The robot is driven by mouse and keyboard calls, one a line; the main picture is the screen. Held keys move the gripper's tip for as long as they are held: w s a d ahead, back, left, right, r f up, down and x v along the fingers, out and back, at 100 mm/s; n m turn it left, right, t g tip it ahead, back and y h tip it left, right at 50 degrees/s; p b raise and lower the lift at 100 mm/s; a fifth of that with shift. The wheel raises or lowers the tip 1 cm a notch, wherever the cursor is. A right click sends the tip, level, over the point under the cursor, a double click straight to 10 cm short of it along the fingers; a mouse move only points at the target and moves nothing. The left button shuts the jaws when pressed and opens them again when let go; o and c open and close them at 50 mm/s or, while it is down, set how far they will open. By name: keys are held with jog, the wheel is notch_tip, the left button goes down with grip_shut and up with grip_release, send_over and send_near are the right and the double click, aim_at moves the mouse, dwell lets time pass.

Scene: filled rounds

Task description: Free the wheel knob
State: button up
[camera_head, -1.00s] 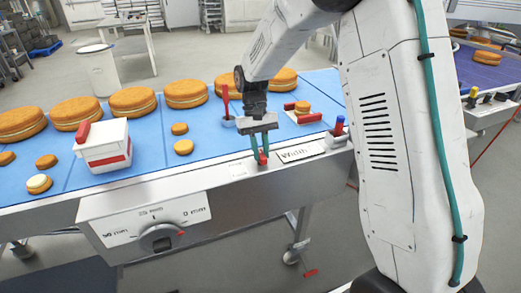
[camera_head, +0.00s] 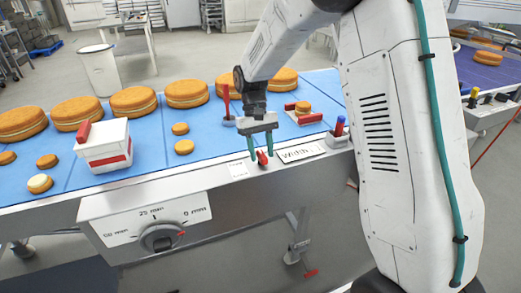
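A small red knob (camera_head: 262,158) stands on the metal front rail of the conveyor, beside a white label that reads "Width" (camera_head: 299,154). My gripper (camera_head: 262,152) points down at it with two teal fingers. The fingers are open, one on each side of the knob, with visible gaps between them and the red part. The fingertips are still low around the knob. The base of the knob is too small to make out. A round grey dial (camera_head: 158,238) with a red mark sits on the front panel below, with mm markings around it.
A white box with a red handle (camera_head: 103,146) stands on the blue belt (camera_head: 208,144) at left. Several round filled cakes (camera_head: 187,94) lie along the belt. An upright red-handled tool (camera_head: 227,103) stands just behind my gripper.

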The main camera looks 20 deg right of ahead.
aim_at(260, 151)
jog(key=v, duration=0.8)
jog(key=shift+f, duration=0.1)
jog(key=shift+s+f, duration=0.75)
jog(key=shift+s, duration=0.35)
jog(key=s+d+r+t, duration=0.1)
jog(key=s+r+t, duration=0.2)
jog(key=s, duration=1.2)
jog(key=s+d+r+t, duration=0.1)
jog(key=s+r, duration=0.6)
jog(key=s, duration=0.9)
jog(key=shift+s+d+t, duration=0.3)
jog(key=shift+d+t, duration=0.1)
jog(key=shift+t, duration=0.5)
